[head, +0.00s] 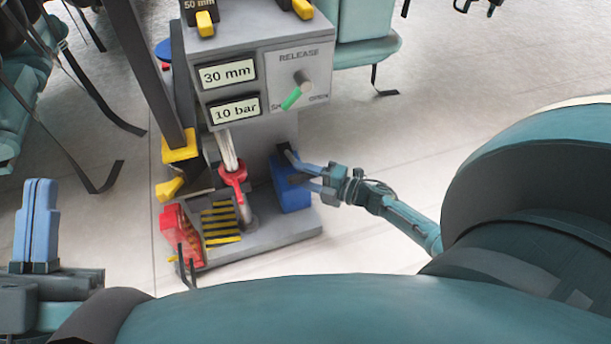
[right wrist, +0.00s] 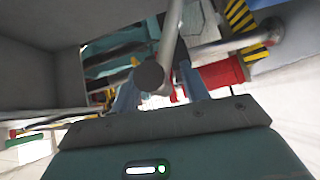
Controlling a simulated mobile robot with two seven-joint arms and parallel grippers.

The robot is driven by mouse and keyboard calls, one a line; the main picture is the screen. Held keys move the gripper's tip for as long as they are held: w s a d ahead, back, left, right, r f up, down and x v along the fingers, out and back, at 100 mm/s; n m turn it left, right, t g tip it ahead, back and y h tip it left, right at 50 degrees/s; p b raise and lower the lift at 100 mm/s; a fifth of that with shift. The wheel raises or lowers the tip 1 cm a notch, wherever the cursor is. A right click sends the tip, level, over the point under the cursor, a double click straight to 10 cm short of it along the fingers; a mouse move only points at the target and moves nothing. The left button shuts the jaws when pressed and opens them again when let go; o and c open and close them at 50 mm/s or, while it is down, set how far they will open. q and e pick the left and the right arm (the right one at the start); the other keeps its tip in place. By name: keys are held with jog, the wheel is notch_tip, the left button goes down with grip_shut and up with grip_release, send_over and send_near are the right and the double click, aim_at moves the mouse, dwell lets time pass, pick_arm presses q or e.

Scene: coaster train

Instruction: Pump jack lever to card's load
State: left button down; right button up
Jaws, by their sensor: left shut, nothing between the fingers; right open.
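The grey jack unit (head: 262,55) stands in the middle of the head view. Its displays read "30 mm" (head: 227,73) and "10 bar" (head: 237,110). A card at the top edge (head: 199,5) shows "50 mm". The green release handle (head: 292,98) points toward the SHUT side. My right gripper (head: 300,178) is open at the blue pump block (head: 290,194) on the unit's base. In the right wrist view, the lever's dark round end (right wrist: 149,76) shows between my open fingers; contact cannot be told. My left gripper (head: 38,215) is shut and empty at the far left.
A red collar (head: 233,175) sits on the silver ram, above yellow-striped steps (head: 220,222). A red block (head: 180,235) stands at the base's left. A dark post (head: 150,70) rises beside the unit. Teal seats with hanging straps stand behind. The floor at right is clear.

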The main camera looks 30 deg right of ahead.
grip_shut()
dwell(0.3)
pick_arm(q)
jog(key=shift+r, duration=0.1)
pick_arm(e)
jog(key=shift+r, duration=0.15)
